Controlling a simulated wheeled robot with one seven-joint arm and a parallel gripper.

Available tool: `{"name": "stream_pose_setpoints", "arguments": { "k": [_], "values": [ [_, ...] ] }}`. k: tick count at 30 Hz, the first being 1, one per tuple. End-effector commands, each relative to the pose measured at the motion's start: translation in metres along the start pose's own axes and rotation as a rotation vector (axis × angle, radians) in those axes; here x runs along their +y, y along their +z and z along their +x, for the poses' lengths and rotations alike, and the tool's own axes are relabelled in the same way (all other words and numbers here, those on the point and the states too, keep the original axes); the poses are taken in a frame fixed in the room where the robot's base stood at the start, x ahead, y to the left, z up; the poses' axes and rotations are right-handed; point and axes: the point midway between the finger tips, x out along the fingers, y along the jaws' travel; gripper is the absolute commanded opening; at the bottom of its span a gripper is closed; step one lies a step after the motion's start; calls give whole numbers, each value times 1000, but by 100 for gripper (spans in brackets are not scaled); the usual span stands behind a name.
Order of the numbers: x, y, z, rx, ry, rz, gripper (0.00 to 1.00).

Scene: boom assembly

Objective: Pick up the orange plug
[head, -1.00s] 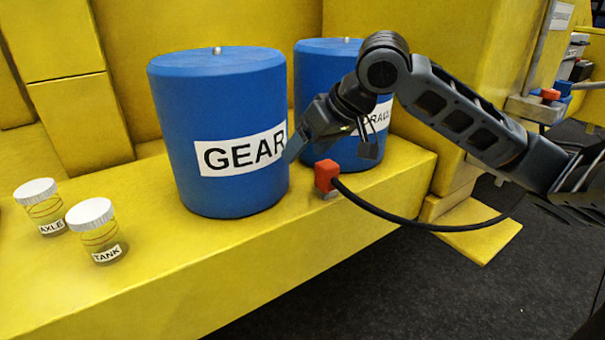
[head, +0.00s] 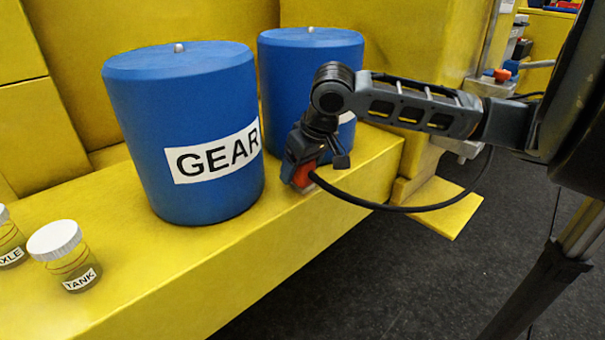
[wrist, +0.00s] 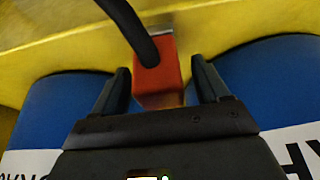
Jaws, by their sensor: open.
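The orange plug (head: 303,177) stands on the yellow ledge (head: 240,255), with a black cable (head: 405,208) running from it to the right. It also shows in the wrist view (wrist: 160,80), where the cable comes from its top. My gripper (head: 318,160) is at the plug, and partly covers it in the head view. In the wrist view my gripper's two fingers (wrist: 160,85) are open, one on each side of the plug, with gaps showing on both sides. The plug's lower part is hidden by the gripper body in the wrist view.
A blue GEAR drum (head: 185,125) stands left of the plug, and another blue drum (head: 310,75) stands behind my gripper. Two small jars, one labelled TANK (head: 65,255), stand at lower left. The ledge drops to dark floor (head: 400,285) in front.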

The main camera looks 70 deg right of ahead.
Motion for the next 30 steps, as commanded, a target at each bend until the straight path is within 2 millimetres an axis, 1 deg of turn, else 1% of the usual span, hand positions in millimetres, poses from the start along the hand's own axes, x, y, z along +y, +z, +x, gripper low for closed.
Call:
{"name": "stream_pose_setpoints", "arguments": {
  "k": [3, 8, 30],
  "values": [
    [0, 0, 4, 0, 1, 0, 74],
    [0, 0, 4, 1, 1, 0, 74],
    [0, 0, 4, 1, 0, 0, 5]
  ]
}}
